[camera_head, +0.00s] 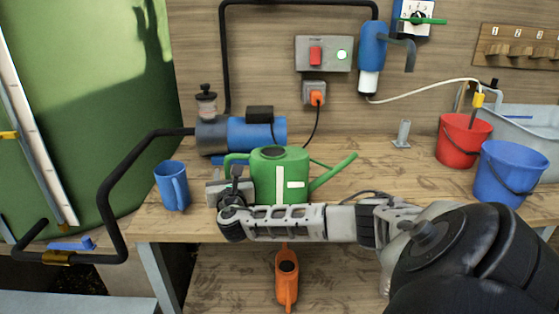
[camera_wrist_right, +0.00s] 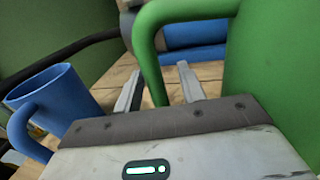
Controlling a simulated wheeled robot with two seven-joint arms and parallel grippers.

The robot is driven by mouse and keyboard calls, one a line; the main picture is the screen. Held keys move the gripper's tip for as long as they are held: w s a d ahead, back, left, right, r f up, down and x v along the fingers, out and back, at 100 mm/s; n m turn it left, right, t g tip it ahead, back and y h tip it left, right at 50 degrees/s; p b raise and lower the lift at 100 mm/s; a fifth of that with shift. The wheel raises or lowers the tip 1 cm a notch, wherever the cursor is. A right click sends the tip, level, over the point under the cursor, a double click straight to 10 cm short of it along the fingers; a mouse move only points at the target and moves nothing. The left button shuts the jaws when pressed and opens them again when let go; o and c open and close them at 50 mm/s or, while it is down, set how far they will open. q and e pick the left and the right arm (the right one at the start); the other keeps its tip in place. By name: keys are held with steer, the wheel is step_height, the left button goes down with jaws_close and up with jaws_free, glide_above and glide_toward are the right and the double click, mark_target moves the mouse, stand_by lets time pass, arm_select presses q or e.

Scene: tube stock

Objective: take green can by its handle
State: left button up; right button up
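The green can (camera_head: 265,180) stands upright on the wooden bench, with its spout to the right and its handle (camera_head: 232,159) to the left. My right gripper (camera_head: 232,188) reaches in from the right, in front of the can, with its fingers at the handle side. In the right wrist view the handle (camera_wrist_right: 150,60) comes down between the two fingers (camera_wrist_right: 160,88). The fingers are apart, with a visible gap between the handle and the right finger. The can's body (camera_wrist_right: 275,80) fills the right side there. My left gripper is not in view.
A blue mug (camera_head: 172,187) stands left of the can; it also shows in the right wrist view (camera_wrist_right: 62,105). A blue pump (camera_head: 255,133) sits behind. Red (camera_head: 462,142) and blue (camera_head: 510,175) buckets stand right. An orange can (camera_head: 287,282) is below the benchtop.

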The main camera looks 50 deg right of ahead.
jaws_close()
steer(key=shift+r, duration=0.15)
